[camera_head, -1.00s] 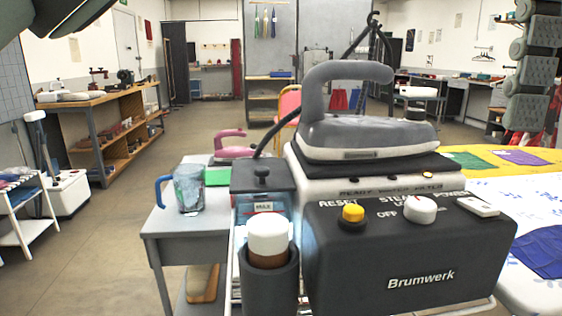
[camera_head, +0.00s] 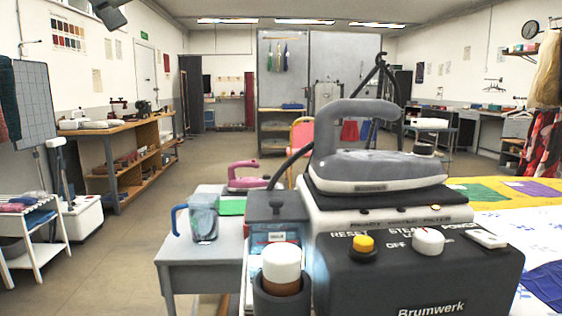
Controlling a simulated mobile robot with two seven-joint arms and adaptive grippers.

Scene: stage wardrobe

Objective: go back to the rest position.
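Neither of my grippers can be made out in the head view. A dark boxy shape (camera_head: 110,14) hangs at the top left edge, and I cannot tell whether it is part of my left arm. No arm of mine shows on the right side. The space in front of the steam station holds no gripper. The grey iron (camera_head: 372,160) rests flat on top of the black steam station (camera_head: 420,275).
A grey side table (camera_head: 190,252) holds a clear jug with blue handle (camera_head: 203,220) and a pink iron (camera_head: 250,180). A brown bottle with white cap (camera_head: 281,264) stands in a dark holder.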

